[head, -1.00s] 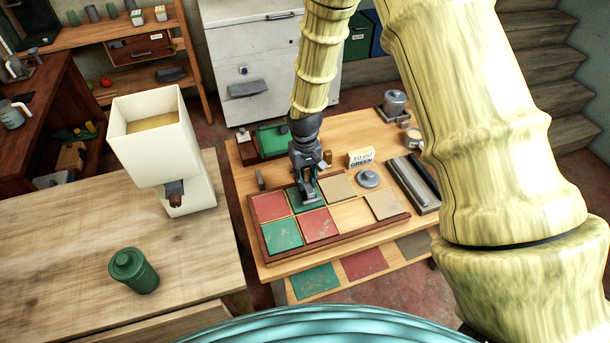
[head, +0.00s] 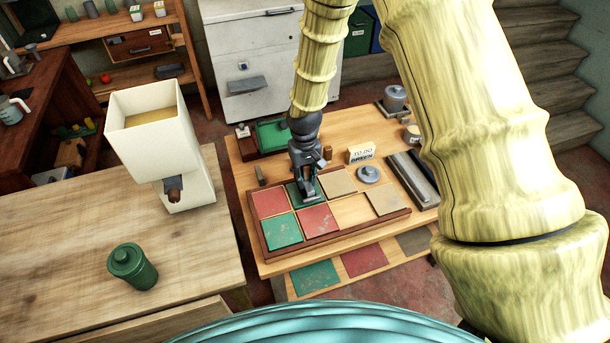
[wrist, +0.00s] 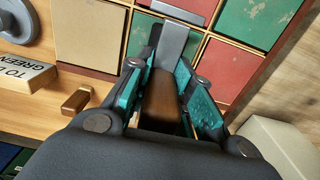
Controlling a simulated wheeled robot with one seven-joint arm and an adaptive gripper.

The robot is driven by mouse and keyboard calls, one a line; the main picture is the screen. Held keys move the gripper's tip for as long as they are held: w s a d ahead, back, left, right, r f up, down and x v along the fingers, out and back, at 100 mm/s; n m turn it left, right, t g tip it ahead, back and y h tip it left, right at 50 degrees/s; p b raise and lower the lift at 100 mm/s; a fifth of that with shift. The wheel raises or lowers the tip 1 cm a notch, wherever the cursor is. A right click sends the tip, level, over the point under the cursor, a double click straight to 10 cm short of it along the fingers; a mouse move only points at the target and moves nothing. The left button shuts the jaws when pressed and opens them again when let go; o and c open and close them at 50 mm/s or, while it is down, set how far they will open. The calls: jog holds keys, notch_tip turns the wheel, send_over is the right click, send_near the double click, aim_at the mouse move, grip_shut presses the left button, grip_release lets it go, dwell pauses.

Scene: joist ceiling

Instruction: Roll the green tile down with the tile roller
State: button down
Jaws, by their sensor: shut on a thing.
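My gripper (head: 306,172) is over the tile tray (head: 330,236) in the head view. It is shut on the brown wooden handle of the tile roller (wrist: 162,98), which shows between the fingers in the wrist view. The roller's grey metal part (wrist: 176,44) reaches out past the fingertips. The green tile (head: 294,194) in the tray's far row, between a red and a tan tile, lies beneath the roller and is partly hidden. It also shows in the wrist view (wrist: 142,32). Whether the roller presses on it is hard to tell.
Another green tile (head: 282,231) and red tiles (head: 318,219) lie in the tray, with one bare slot (head: 350,211). A "TO DO GREEN" sign (head: 361,153), a grey lidded dish (head: 369,174) and a small brown block (wrist: 75,101) stand behind it.

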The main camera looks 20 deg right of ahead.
jog(key=shift+f, duration=0.55)
dwell(0.4)
jog(key=shift+a, duration=1.5)
jog(key=shift+s+d+f, duration=0.1)
jog(key=shift+d+f, duration=0.05)
jog(key=shift+d, duration=1.4)
jog(key=shift+d, duration=0.1)
jog(key=shift+d+p, duration=0.45)
jog(key=shift+d, duration=0.9)
jog(key=shift+a, duration=0.15)
jog(key=shift+a+r, duration=0.2)
jog(key=shift+a, duration=1.3)
